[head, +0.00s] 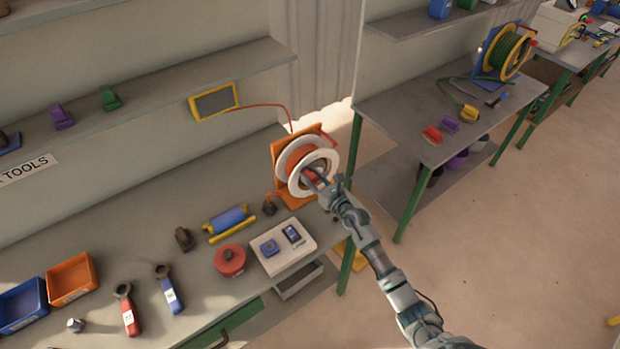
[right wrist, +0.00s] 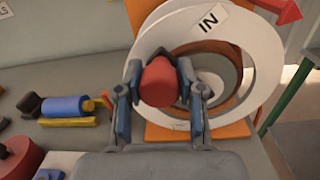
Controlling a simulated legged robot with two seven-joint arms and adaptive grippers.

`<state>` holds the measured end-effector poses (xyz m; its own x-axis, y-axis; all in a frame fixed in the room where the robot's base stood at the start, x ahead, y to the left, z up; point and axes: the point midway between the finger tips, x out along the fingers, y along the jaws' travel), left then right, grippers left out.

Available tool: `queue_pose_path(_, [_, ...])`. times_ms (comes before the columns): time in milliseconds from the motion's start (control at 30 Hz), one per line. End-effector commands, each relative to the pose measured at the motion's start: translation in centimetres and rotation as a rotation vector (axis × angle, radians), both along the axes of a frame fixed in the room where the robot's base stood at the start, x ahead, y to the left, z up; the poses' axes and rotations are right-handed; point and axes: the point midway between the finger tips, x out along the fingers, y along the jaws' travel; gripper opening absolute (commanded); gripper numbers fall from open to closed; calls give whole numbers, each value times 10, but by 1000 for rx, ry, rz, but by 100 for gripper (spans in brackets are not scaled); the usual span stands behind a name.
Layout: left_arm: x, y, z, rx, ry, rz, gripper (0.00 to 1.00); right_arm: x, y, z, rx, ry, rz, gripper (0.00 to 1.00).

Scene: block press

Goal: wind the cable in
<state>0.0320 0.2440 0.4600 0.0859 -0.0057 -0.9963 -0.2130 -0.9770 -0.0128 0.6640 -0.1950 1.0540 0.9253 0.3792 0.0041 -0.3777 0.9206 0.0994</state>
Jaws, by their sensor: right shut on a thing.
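A cable reel with white rims (head: 291,158) and an orange stand (head: 318,131) stands at the right end of the workbench. In the right wrist view its white rim (right wrist: 272,84) carries a label reading "IN", with a red arrow (right wrist: 281,10) at the upper right. My right gripper (head: 308,173) is at the front of the reel. In the right wrist view its fingers (right wrist: 160,82) are shut around a red knob (right wrist: 159,84). A thin orange-red cable (head: 262,106) runs from a yellow-framed panel (head: 214,101) on the wall toward the reel. My left gripper is not in view.
A white box (head: 282,257), a red round part (head: 230,260) and a blue roller (head: 229,220) lie near the reel. Wrenches (head: 168,288) and bins (head: 71,278) are farther left. A second bench (head: 405,113) with a green cable reel (head: 507,54) stands to the right.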

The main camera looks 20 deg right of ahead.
Motion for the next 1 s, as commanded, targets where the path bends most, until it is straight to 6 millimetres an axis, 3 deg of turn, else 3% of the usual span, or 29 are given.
queue_pose_path(600, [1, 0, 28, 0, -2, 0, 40, 12, -35, 15, 472, 173, -5, 0])
queue_pose_path(1000, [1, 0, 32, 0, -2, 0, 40, 16, -48, 14, 634, 234, -7, 0])
